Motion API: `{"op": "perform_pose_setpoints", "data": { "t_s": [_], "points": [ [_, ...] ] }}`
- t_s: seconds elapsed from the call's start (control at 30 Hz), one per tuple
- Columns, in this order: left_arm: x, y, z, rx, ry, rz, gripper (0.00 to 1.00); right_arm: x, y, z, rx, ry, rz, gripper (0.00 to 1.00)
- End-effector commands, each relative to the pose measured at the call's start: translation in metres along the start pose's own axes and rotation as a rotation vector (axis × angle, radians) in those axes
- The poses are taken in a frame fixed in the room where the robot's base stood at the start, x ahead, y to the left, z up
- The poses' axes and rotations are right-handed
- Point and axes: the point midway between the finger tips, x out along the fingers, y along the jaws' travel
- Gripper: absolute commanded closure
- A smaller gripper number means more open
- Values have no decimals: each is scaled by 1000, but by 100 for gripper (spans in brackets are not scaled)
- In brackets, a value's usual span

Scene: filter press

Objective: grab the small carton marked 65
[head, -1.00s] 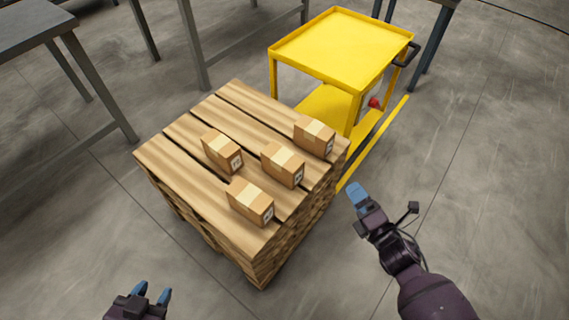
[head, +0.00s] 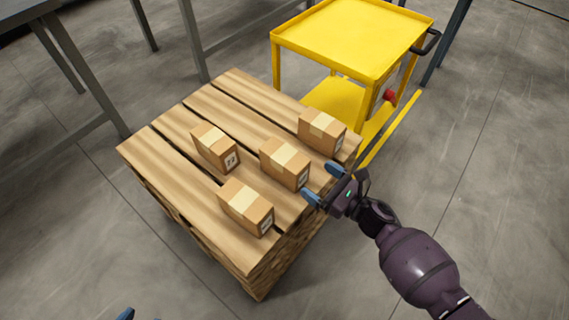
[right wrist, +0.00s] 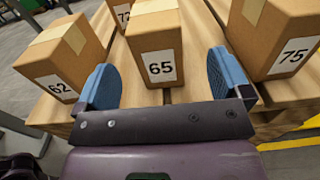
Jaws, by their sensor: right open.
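The small carton marked 65 (right wrist: 157,45) is a brown box with pale tape, upright on the pallet, its label facing my right wrist camera. In the head view it is the middle carton (head: 284,164) near the pallet's right edge. My right gripper (head: 323,183) is open and empty, just in front of the labelled face. In the right wrist view the carton appears centred between the two blue fingers (right wrist: 165,84); I see no grip on it. Of my left gripper, only a blue fingertip (head: 125,314) shows at the bottom edge.
Carton 62 (head: 246,207) and carton 75 (head: 322,130) flank it; carton 72 (head: 215,148) stands behind. All sit on the stacked wooden pallet (head: 170,160). A yellow cart (head: 350,40) stands beyond the pallet. The floor to the right is clear.

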Motion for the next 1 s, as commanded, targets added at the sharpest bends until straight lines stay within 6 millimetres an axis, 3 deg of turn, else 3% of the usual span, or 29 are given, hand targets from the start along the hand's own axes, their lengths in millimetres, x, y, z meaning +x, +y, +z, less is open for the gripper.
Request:
{"op": "perform_pose_setpoints", "data": {
  "t_s": [0.1, 0.43, 0.7, 1.0],
  "points": [
    [0, 0, 0, 4, 2, 2, 57, 18, 1, -2, 4, 0, 1, 4],
    [1, 1, 1, 0, 14, 3, 57, 41, 2, -2, 5, 1, 0, 4],
    [2, 2, 6, -21, 30, -3, 57, 76, 6, -4, 6, 2, -1, 4],
    [2, 1, 2, -26, 49, -9, 57, 86, 5, -2, 5, 1, -1, 4]
  ]
}}
